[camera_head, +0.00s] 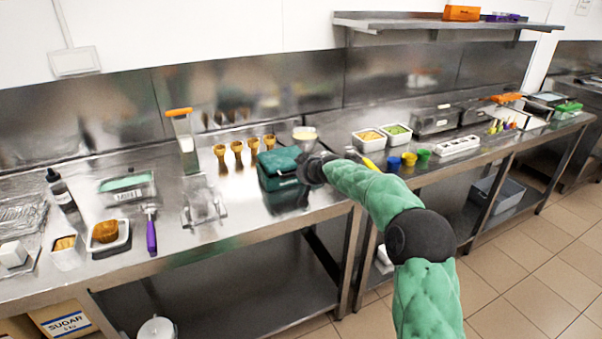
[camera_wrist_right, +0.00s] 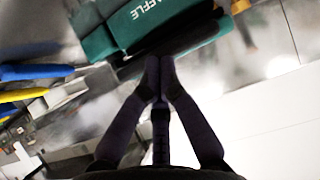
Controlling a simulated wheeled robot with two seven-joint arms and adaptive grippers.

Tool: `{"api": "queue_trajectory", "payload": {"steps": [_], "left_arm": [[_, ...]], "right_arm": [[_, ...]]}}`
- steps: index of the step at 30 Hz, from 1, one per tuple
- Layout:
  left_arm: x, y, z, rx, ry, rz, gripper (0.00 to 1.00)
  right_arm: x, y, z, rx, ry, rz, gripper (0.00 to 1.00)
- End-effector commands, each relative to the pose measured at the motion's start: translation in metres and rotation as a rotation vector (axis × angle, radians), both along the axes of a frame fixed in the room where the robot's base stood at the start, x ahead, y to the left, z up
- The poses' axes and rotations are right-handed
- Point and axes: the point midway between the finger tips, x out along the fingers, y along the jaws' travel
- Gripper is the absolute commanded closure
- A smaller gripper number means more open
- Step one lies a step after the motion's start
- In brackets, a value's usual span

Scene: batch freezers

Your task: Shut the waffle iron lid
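The teal waffle iron (camera_head: 279,166) stands on the steel counter at the middle of the head view. Its lid lies low over the base; I cannot tell if it is fully closed. The right wrist view shows the waffle iron (camera_wrist_right: 150,22) close up, with white lettering ending in "FFLE" and a dark band beside the teal surface. My right gripper (camera_wrist_right: 158,62) has its fingertips together, with nothing visible between them, at the waffle iron's edge; contact is unclear. In the head view my right gripper (camera_head: 308,170) is at the iron's right side. My left gripper is out of view.
An upright metal plate with an orange handle (camera_head: 184,140) stands left of the iron. Several waffle cones (camera_head: 237,149) and a bowl (camera_head: 304,134) are behind it. White containers (camera_head: 370,139) and small coloured cups (camera_head: 409,159) stand to the right. The counter before the iron is clear.

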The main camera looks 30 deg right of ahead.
Motion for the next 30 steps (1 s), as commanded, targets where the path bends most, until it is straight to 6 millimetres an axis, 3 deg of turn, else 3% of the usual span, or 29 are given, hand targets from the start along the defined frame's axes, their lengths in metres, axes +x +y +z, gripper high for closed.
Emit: {"api": "queue_trajectory", "payload": {"steps": [1, 4, 10, 21, 30], "left_arm": [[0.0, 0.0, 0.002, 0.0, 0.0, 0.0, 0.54], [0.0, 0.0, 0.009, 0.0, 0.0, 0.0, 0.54], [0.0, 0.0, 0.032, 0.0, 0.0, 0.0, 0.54], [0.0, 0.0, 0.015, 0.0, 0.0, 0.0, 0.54], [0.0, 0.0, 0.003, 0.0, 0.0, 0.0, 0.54]], "right_arm": [[-0.001, 0.004, -0.008, 0.006, 0.017, 0.006, 1.0], [-0.001, 0.003, 0.004, 0.005, 0.015, 0.006, 1.0], [-0.003, 0.002, 0.045, 0.0, 0.001, 0.004, 1.0], [-0.059, 0.006, 0.02, 0.0, -0.003, 0.0, 1.0], [-0.09, 0.01, 0.009, 0.0, -0.004, 0.0, 1.0]]}}
